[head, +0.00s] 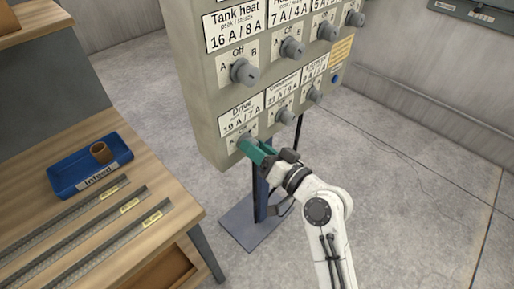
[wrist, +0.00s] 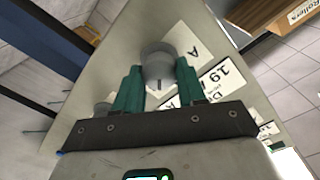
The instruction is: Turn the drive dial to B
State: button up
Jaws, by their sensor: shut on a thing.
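The drive dial (wrist: 158,62) is a grey round knob on the control panel, below the label reading Drive 19 A / 7 A (head: 241,117). My gripper (head: 247,146) has green fingers and is at this dial, at the panel's lower left. In the wrist view my gripper (wrist: 158,82) has one finger on each side of the knob and is shut on it. A dark mark shows on the knob's near face in the wrist view. An A is printed beside the dial (wrist: 194,52). The B mark is hidden, so I cannot tell the dial's setting for sure.
Other dials sit close by: the tank heat dial (head: 244,72) above and a neighbouring lower dial (head: 285,116) to the right. A wooden table (head: 160,190) with a blue tray (head: 65,187) stands at left. Open floor (head: 420,190) lies at right.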

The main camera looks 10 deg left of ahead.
jog(key=o, duration=1.1)
jog(key=shift+d, duration=0.1)
jog(key=b+v, duration=0.2)
jog(key=v, duration=0.8)
jog(key=shift+s+d, duration=0.2)
jog(key=shift+d, duration=0.05)
jog(key=shift+f, duration=0.1)
jog(key=s+d+f+g+h, duration=0.2)
jog(key=s+d+f+h, duration=0.1)
jog(key=s+d+f, duration=0.3)
jog(key=s+d+f+g+h, duration=0.2)
jog(key=s+d+f+h, duration=0.15)
jog(key=f, duration=0.55)
jog(key=s+d+f+m+g+h, duration=0.1)
jog(key=s+d+f+g+h, duration=0.1)
jog(key=s+d, duration=0.3)
jog(key=s+d+f+m+g+h, duration=0.1)
jog(key=s+d+f+g+h, duration=0.1)
jog(key=s, duration=0.5)
jog(key=s+d+f+m+g+h, duration=0.1)
jog(key=s+d+f+g+h, duration=0.1)
jog(key=s+d, duration=0.4)
jog(key=shift+s+d+h, duration=0.15)
jog(key=shift+d+h, duration=0.6)
jog(key=shift+d, duration=0.1)
